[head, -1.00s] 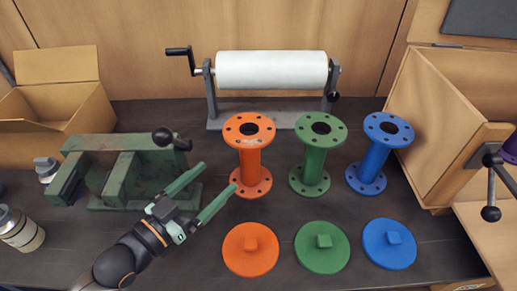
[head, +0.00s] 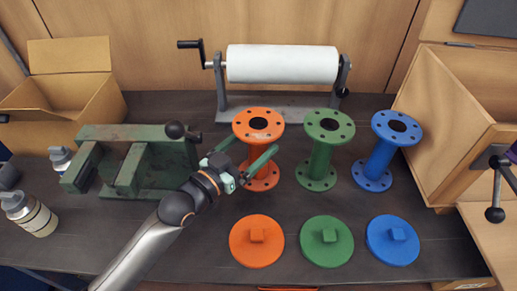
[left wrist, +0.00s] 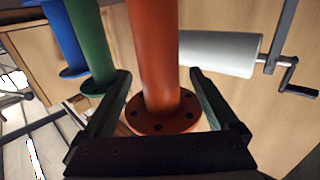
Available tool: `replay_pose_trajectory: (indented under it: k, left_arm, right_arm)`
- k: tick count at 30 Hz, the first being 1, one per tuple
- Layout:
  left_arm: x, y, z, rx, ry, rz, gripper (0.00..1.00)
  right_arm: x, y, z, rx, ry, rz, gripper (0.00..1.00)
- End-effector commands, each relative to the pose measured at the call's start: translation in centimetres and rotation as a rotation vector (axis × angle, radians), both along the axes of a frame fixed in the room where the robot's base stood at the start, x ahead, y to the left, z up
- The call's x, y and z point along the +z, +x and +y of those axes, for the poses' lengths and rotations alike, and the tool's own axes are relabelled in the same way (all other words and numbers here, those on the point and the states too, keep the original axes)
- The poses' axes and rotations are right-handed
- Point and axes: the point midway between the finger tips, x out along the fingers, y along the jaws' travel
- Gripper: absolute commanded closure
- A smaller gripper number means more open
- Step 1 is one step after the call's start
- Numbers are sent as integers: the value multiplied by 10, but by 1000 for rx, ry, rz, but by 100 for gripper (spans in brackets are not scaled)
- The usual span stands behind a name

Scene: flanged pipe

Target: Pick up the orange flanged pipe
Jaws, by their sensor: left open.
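The orange flanged pipe (head: 258,128) stands upright on the dark table, in front of the white roll. My left gripper (head: 250,150) is open at the pipe, one finger to the left of its shaft and the other reaching over its front right. In the left wrist view the orange pipe (left wrist: 155,60) rises between the two spread fingers (left wrist: 160,75), with gaps on both sides. One holed flange shows close to the gripper's palm. Part of the shaft is hidden by the gripper in the head view.
Green (head: 322,155) and blue (head: 382,158) flanged pipes stand to the right. Orange (head: 257,250), green (head: 326,250) and blue (head: 392,250) lids lie in front. A green vise (head: 150,165) is left, the white roll (head: 282,64) behind, a wooden box (head: 445,140) right.

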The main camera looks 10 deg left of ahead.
Motion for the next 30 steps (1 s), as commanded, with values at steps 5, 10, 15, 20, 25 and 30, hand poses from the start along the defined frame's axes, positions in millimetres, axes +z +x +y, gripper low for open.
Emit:
replay_pose_trajectory:
  k: [5, 10, 15, 20, 25, 30]
  left_arm:
    - [0, 12, -6, 0, -1, 0, 6]
    - [0, 12, -7, 0, 0, 1, 6]
    - [0, 12, -6, 0, 0, 1, 20]
    - [-1, 12, -6, 0, 0, 1, 38]
    - [-1, 12, -6, 0, 0, 1, 57]
    - [-1, 12, -6, 0, 0, 1, 76]
  right_arm:
    - [1, 0, 0, 0, 0, 0, 55]
    - [1, 0, 0, -1, -1, 0, 55]
    - [1, 0, 0, -1, -1, 0, 55]
    - [1, 0, 0, -1, -1, 0, 55]
    - [1, 0, -1, -1, -1, 0, 55]
    - [1, 0, -1, -1, -1, 0, 55]
